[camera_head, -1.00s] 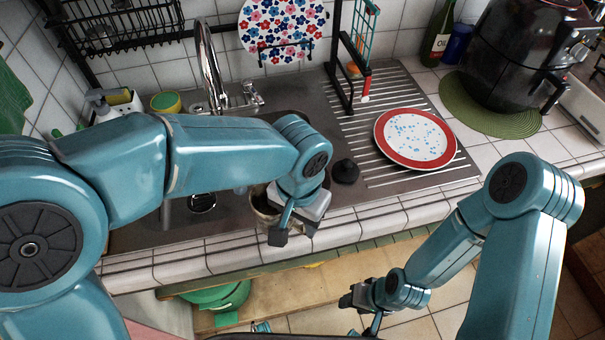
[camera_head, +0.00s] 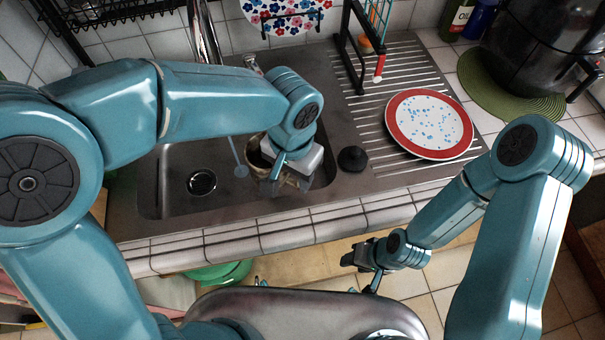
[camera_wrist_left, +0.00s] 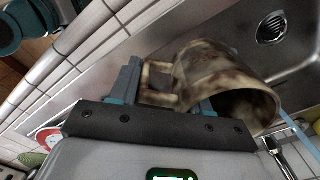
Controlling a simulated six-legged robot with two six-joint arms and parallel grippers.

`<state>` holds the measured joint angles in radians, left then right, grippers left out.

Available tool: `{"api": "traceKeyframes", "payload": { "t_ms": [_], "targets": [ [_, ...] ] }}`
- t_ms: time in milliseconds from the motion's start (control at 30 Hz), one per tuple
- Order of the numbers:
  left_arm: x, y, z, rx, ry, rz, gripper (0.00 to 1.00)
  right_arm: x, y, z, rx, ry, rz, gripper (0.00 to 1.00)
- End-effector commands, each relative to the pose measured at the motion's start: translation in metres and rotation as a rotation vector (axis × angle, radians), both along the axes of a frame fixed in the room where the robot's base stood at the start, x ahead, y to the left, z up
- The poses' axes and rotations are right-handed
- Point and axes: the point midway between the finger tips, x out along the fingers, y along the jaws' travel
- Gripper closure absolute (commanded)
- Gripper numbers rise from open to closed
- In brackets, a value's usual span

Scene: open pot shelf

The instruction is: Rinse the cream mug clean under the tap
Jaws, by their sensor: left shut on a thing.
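The cream mug (camera_head: 257,152), smeared with brown stains, is mostly hidden behind my left gripper in the head view. The left wrist view shows the mug (camera_wrist_left: 228,75) tilted on its side, its dark mouth towards the lower right. My left gripper (camera_head: 286,178) is shut on the mug's handle and holds it over the right part of the sink basin (camera_head: 172,207).
A black stopper (camera_head: 352,158) sits on the sink's right rim. A red-rimmed plate (camera_head: 429,124) lies on the drainboard, in front of a black rack (camera_head: 350,50). The basin around the drain (camera_head: 201,182) is clear.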

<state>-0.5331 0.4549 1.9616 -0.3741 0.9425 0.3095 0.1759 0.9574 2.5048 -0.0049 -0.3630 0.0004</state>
Motion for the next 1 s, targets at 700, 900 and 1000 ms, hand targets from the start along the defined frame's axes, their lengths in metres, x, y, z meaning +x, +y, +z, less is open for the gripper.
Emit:
{"api": "traceKeyframes", "payload": {
  "t_ms": [700,900,1000],
  "targets": [
    [0.055,0.059,-0.016,-0.001,0.0,0.004,1.0,0.0,0.0,0.005,0.0,0.0,0.0,0.55],
    [0.067,0.073,-0.019,0.0,0.0,0.002,1.0,0.0,0.0,0.006,0.0,0.0,0.0,0.55],
    [0.071,0.079,-0.021,0.0,0.001,0.003,1.0,0.0,0.0,0.006,0.0,0.0,0.0,0.55]
  ]
}}
